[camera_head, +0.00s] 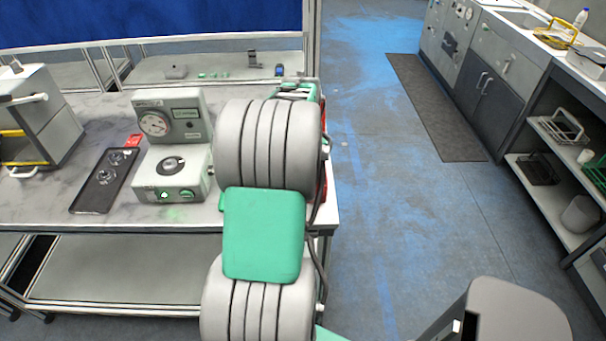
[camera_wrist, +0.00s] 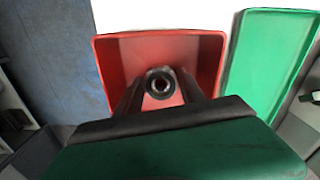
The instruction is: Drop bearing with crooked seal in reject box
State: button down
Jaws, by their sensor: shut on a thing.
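My gripper (camera_wrist: 158,86) is shut on a small dark ring-shaped bearing (camera_wrist: 160,83) in the wrist view. The bearing is between the two dark fingertips, over the inside of the open red box (camera_wrist: 215,55). Its seal is too small to judge. In the head view my own arm hides the gripper and the bearing, and only slivers of the red box (camera_head: 323,118) show past the arm at the table's right end.
A green tray (camera_wrist: 275,60) stands just right of the red box in the wrist view. On the table are a grey dial device (camera_head: 172,145) and a dark tray (camera_head: 88,200) with round parts. A red card (camera_head: 134,140) lies near them.

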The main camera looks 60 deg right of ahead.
jog(key=c, duration=0.7)
grip_release()
notch_tip(320, 180, up, 13)
jog(key=w+a+n, duration=0.3)
jog(key=w+a, duration=0.9)
jog(key=a, duration=0.1)
jog(key=a+f+n+t, duration=0.1)
jog(key=a+f+n, duration=0.2)
jog(key=a, duration=1.2)
jog(key=a+f+n+t, duration=0.2)
jog(key=a+f+n, duration=0.1)
jog(key=a, duration=1.2)
jog(key=shift+w+a+n+t, duration=0.25)
jog(key=shift+w+n+t, duration=0.1)
jog(key=shift+n, duration=0.45)
jog(key=shift+f, duration=0.1)
